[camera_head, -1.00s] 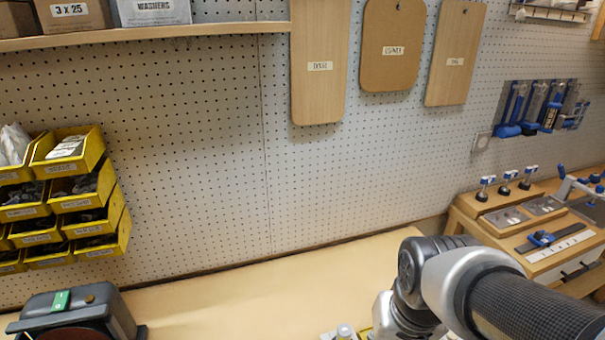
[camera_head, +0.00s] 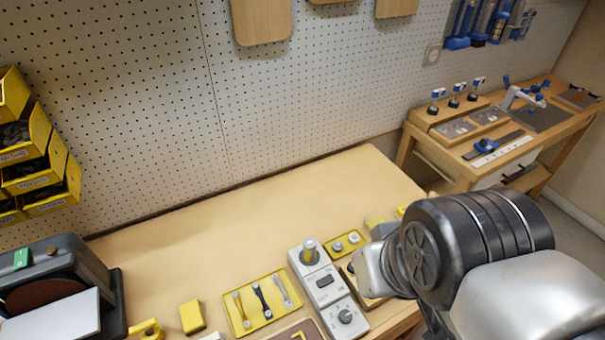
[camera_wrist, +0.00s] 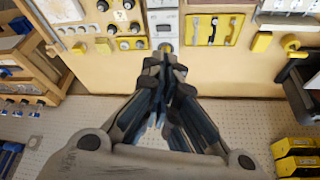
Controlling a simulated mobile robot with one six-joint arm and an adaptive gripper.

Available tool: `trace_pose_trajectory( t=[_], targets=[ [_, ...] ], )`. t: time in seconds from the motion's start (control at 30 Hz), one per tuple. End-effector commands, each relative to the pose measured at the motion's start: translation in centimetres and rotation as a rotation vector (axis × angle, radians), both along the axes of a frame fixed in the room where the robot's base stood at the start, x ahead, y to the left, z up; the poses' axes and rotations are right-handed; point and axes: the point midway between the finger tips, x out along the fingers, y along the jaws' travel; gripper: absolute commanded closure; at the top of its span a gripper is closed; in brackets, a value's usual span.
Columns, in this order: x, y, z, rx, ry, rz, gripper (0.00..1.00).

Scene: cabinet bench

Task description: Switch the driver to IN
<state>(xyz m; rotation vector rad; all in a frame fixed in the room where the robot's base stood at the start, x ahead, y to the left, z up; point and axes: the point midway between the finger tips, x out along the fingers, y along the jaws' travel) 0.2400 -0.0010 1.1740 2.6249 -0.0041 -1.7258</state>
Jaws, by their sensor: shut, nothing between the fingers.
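A light grey panel (camera_head: 334,290) stands near the front edge of the bench in the head view. It has an upright grey and yellow post (camera_head: 310,253) at its far end, a dark switch (camera_head: 325,281) in the middle and a round knob (camera_head: 345,317) at its near end. Its lettering is too small to read, so I cannot tell the switch position. The panel also shows at the top of the wrist view (camera_wrist: 163,20). My gripper (camera_wrist: 164,66) is shut and empty, its tips appearing just below the panel's post in that view. My arm hides the gripper in the head view.
A yellow tray (camera_head: 233,313) with several handled pieces lies left of the panel. A small yellow tray (camera_head: 347,243) with knobs is to its right. A yellow block (camera_head: 192,317) and a dark sander-like machine (camera_head: 70,285) are farther left. The bench's rear is clear.

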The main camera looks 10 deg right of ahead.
Motion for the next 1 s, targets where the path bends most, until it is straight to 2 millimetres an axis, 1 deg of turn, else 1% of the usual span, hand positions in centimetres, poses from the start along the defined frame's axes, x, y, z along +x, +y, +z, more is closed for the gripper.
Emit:
trace_pose_trajectory(
  t=[0.17,0.27,0.37,0.53,0.7,0.87,1.0],
  targets=[
    [0.7,0.6,0.5,0.04,0.012,-0.029,1.0],
    [2.0,1.9,1.3,0.119,0.036,-0.094,1.0],
    [4.1,3.6,2.3,0.234,0.07,-0.204,1.0],
    [8.3,6.4,3.3,0.441,0.149,-0.464,1.0],
    [12.3,8.2,3.2,0.609,0.23,-0.77,1.0],
    [15.7,8.9,2.0,0.721,0.297,-1.094,1.0],
    [17.9,8.7,0.1,0.782,0.339,-1.401,1.0]
  ],
)
